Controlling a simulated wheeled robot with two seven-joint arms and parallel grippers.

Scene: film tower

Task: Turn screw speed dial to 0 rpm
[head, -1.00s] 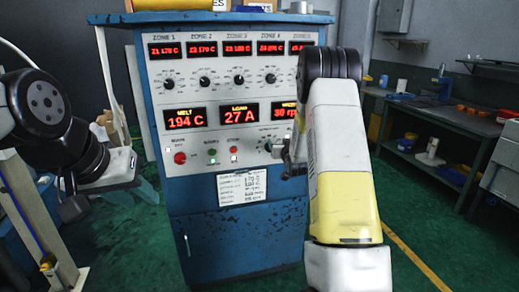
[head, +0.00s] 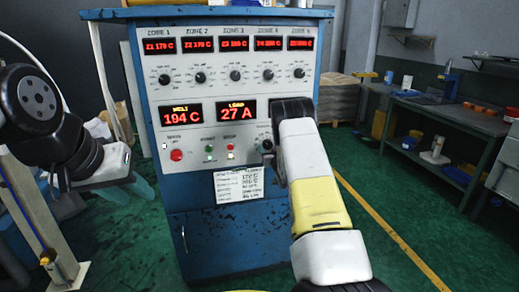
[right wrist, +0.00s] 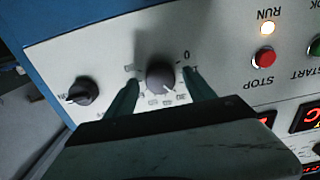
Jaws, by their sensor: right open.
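The screw speed dial (right wrist: 160,75) is a round dark knob on the pale panel in the right wrist view, seen upside down, with a 0 mark at its upper right. Its light pointer seems to face the lower right, away from the 0. My right gripper (right wrist: 160,92) is open, with one greenish finger on each side of the dial; I cannot tell whether they touch it. In the head view my right arm hides most of this gripper and the rpm display. My left gripper (head: 60,182) is at the left, away from the cabinet, its fingers unclear.
A second dark knob (right wrist: 82,92) sits beside the dial. A red STOP button (right wrist: 263,57) and lit RUN lamp (right wrist: 268,28) are on the other side. The blue cabinet (head: 240,235) fills the middle. A workbench (head: 450,125) stands at the right, with open green floor before it.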

